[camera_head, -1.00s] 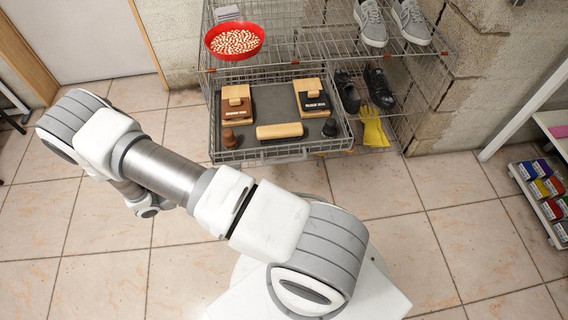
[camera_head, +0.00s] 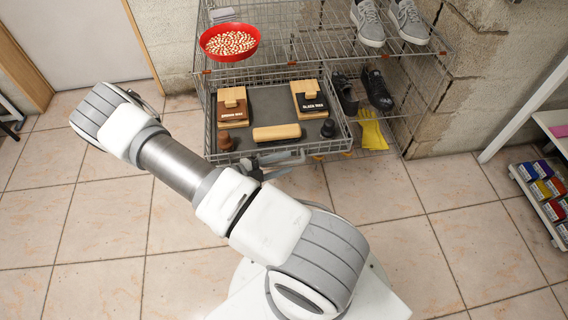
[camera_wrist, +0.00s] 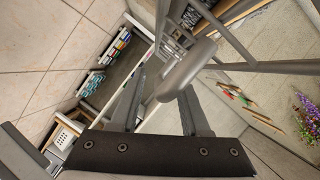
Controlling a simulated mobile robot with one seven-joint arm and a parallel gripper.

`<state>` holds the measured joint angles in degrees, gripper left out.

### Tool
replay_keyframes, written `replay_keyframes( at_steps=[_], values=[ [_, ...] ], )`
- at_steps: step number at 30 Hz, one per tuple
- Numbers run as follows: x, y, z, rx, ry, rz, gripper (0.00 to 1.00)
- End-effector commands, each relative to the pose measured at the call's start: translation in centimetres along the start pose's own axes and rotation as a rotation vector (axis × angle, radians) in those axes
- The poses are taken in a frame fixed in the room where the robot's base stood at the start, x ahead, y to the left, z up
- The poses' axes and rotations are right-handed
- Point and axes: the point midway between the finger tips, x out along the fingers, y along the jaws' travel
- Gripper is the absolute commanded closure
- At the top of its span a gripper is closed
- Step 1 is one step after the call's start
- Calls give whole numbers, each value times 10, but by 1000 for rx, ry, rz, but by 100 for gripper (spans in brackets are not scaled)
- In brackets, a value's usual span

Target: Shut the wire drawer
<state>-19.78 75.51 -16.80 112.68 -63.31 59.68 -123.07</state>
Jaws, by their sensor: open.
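The wire drawer (camera_head: 212,125) is pulled out from the wire rack, its front toward me. It has a dark liner and holds two wooden boxes with brown and black wax labels, a pale wooden block and two small knobbed items. My gripper (camera_head: 258,168) is at the drawer's front, partly hidden by my arm. In the wrist view my gripper (camera_wrist: 160,98) has its two dark fingers apart. A thick grey bar, seemingly the drawer handle (camera_wrist: 187,70), lies at the fingertips, overlapping the gap between them. I cannot tell whether they touch it.
Dark shoes (camera_head: 376,90) and yellow gloves (camera_head: 371,131) lie right of the drawer. A block wall (camera_head: 455,90) stands right of the rack. The tiled floor in front is clear.

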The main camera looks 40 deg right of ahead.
Motion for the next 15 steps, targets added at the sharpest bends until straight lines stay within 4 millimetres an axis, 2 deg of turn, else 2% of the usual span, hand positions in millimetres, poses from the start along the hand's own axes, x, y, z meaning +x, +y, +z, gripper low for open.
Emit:
replay_keyframes(
  at_steps=[3,11,15],
  values=[
    [6,0,0,1,1,1,54],
    [6,0,0,1,0,1,54],
    [6,0,0,1,0,1,79]
  ],
)
